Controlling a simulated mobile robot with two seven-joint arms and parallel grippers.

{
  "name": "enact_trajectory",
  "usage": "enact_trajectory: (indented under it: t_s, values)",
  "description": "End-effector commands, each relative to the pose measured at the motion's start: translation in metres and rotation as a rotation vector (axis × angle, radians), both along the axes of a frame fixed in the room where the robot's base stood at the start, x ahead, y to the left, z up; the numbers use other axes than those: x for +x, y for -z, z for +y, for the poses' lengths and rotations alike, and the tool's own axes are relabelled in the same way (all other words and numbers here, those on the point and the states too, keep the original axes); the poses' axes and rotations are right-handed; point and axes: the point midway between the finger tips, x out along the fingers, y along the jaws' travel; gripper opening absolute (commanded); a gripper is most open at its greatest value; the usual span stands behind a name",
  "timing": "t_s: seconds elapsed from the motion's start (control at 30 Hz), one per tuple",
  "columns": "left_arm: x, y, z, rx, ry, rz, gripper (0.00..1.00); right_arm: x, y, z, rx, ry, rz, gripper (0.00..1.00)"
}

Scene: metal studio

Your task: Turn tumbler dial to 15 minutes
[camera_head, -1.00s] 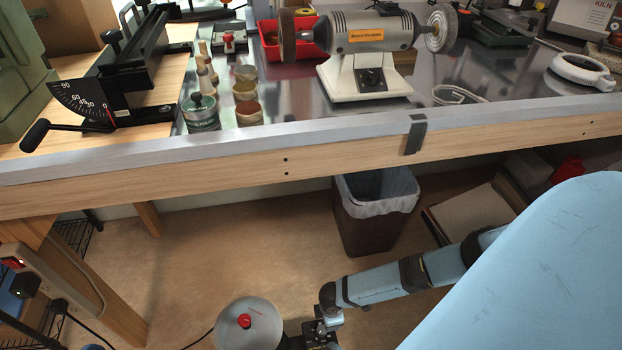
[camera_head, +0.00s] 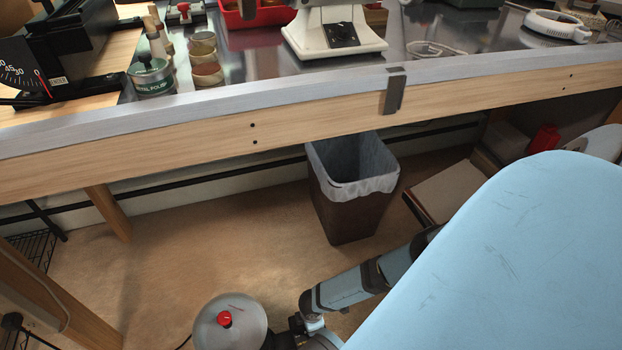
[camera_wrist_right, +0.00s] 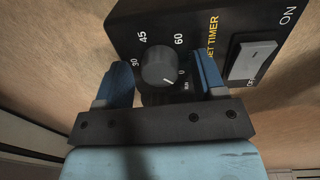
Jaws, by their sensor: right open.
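The black timer box lettered "SET TIMER" (camera_wrist_right: 205,30) shows in the right wrist view. Its grey round dial (camera_wrist_right: 158,66) is ringed by marks including 0, 30, 45 and 60, and its pointer line is at the lower right, near the 0. My right gripper (camera_wrist_right: 160,58) is open, with one blue finger on each side of the dial; whether either touches it I cannot tell. In the head view the grey round tumbler (camera_head: 240,335) with a red knob (camera_head: 225,319) is at the bottom, beside my right arm. My left gripper is not in view.
A white ON/OFF rocker switch (camera_wrist_right: 253,59) is on the timer box, right of the dial. In the head view the bench front edge (camera_head: 230,140) crosses above a lined brown bin (camera_head: 345,215). A white-bodied grinder (camera_head: 340,38) stands on the bench.

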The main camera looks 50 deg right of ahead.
Motion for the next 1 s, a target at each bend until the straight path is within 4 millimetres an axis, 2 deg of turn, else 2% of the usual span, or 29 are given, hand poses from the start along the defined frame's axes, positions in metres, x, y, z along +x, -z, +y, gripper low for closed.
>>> enact_trajectory:
  t_s: [0.3,0.37,0.53,0.77,1.0]
  values:
    - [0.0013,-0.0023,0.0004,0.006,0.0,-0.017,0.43,0.0003,0.0025,-0.0006,0.0,0.0,-0.001,0.64]
    - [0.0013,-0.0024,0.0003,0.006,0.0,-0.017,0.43,0.0003,0.0025,-0.0006,0.0,0.0,-0.001,0.52]
    - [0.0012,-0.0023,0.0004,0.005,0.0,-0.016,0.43,0.0002,0.0025,-0.0007,0.0,0.0,-0.001,0.15]
    - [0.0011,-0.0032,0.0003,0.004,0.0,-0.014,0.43,0.0002,0.0021,-0.0008,-0.001,0.011,-0.001,0.15]
    - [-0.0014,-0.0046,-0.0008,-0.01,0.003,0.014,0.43,-0.001,0.0011,0.0002,-0.001,0.101,0.002,0.15]
